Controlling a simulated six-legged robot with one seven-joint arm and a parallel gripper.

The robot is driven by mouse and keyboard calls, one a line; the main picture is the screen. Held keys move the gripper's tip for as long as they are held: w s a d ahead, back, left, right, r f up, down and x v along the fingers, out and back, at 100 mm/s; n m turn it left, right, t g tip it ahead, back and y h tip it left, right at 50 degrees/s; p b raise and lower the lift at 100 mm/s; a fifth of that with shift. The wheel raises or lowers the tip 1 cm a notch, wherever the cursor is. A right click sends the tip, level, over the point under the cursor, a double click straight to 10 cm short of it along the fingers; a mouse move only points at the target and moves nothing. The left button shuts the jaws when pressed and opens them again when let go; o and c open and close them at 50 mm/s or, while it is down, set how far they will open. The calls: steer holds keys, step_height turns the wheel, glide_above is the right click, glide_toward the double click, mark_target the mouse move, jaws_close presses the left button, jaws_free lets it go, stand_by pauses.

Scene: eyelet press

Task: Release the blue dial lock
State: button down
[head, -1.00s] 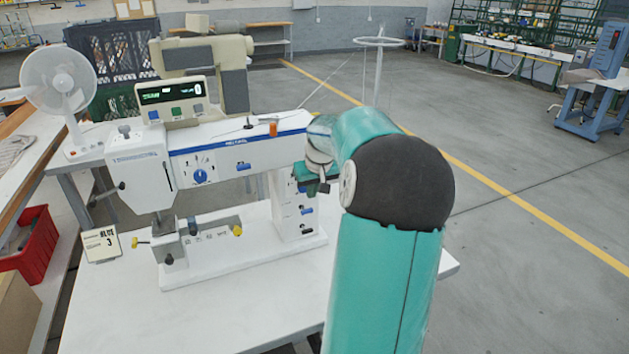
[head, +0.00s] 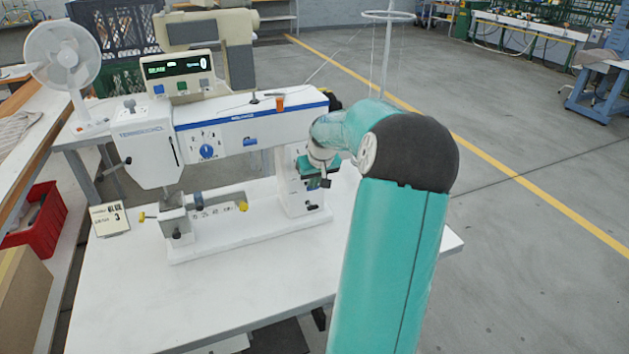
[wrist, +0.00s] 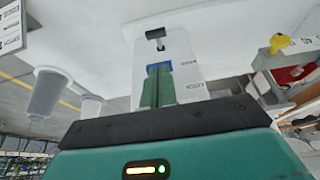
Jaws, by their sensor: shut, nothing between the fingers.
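The white eyelet press (head: 240,131) stands on the table, with a round blue dial (head: 207,152) on its front face. On the press's right column is a small blue catch (wrist: 158,66), which shows in the wrist view beside printed lettering. My gripper (head: 318,181) is at that column, well to the right of the dial. In the wrist view its green fingers (wrist: 157,82) are together, with nothing between them. Their tips overlap the blue catch and partly hide it. I cannot tell whether they touch it.
A black lever (wrist: 155,34) sits on the column near the catch. Yellow knobs (head: 243,206) are at the lower bed. A fan (head: 62,62) and a control box (head: 178,74) stand behind. The table front (head: 190,300) is clear.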

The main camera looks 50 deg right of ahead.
steer(key=shift+s+f+t, duration=0.1)
steer(key=shift+f+t, duration=0.05)
steer(key=shift+t, duration=0.15)
steer(key=shift+a, duration=0.1)
steer(key=f, duration=0.1)
steer(key=s+f+t+h, duration=0.1)
steer(key=f+t, duration=0.1)
steer(key=shift+s+a+f+h, duration=0.15)
steer(key=shift+a+f+h, duration=0.05)
steer(key=shift+a+h, duration=0.15)
stand_by(0.4)
steer(key=shift+r, duration=0.15)
steer(key=shift+r, duration=0.7)
steer(key=shift+r, duration=0.1)
